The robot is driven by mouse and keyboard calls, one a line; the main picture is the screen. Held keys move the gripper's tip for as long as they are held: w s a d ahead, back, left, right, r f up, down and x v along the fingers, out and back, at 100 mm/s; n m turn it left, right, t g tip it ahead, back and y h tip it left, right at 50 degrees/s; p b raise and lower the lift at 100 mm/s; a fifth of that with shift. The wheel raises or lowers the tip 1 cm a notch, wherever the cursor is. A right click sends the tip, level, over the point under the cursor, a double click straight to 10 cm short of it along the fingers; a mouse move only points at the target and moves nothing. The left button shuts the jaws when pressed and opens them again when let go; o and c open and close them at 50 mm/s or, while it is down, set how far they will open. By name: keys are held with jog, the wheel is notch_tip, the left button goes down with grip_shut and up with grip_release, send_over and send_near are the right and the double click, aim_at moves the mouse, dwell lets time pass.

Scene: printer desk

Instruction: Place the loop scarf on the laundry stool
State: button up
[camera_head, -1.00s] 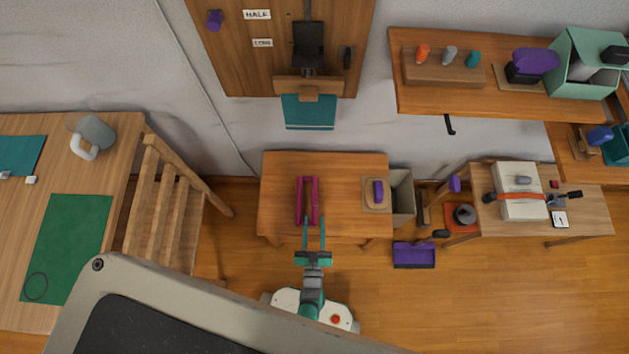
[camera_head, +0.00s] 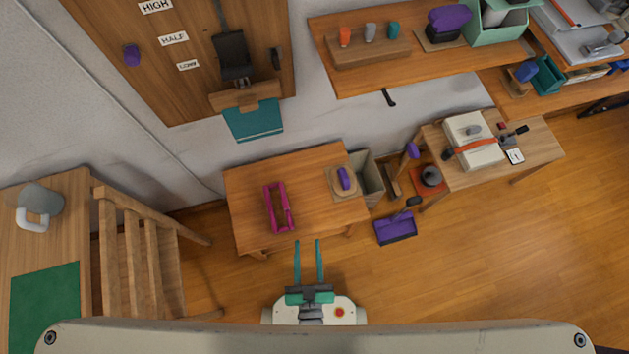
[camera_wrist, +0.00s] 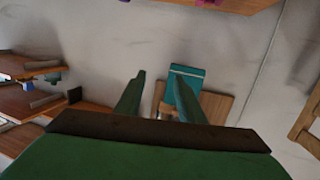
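The loop scarf looks like the magenta rectangular loop (camera_head: 278,207). It rests on the left half of a low wooden table (camera_head: 315,208), which I take to be the laundry stool. My gripper (camera_head: 308,242) is open and empty, its two teal fingers pointing at the table's front edge, apart from the loop. In the wrist view the open fingers (camera_wrist: 160,95) hold nothing. A sliver of magenta (camera_wrist: 206,2) shows at the top of the wrist view, by the wooden edge there.
A purple item on a wooden base (camera_head: 343,182) stands on the table's right part. A grey bin (camera_head: 369,178) is beside it. A slatted wooden chair (camera_head: 137,245) stands left.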

jog(key=s+d+r, duration=0.1)
jog(key=r, duration=0.8)
jog(key=s+d+r+m+g+h, duration=0.1)
jog(key=s+r, duration=0.1)
jog(key=r, duration=0.7)
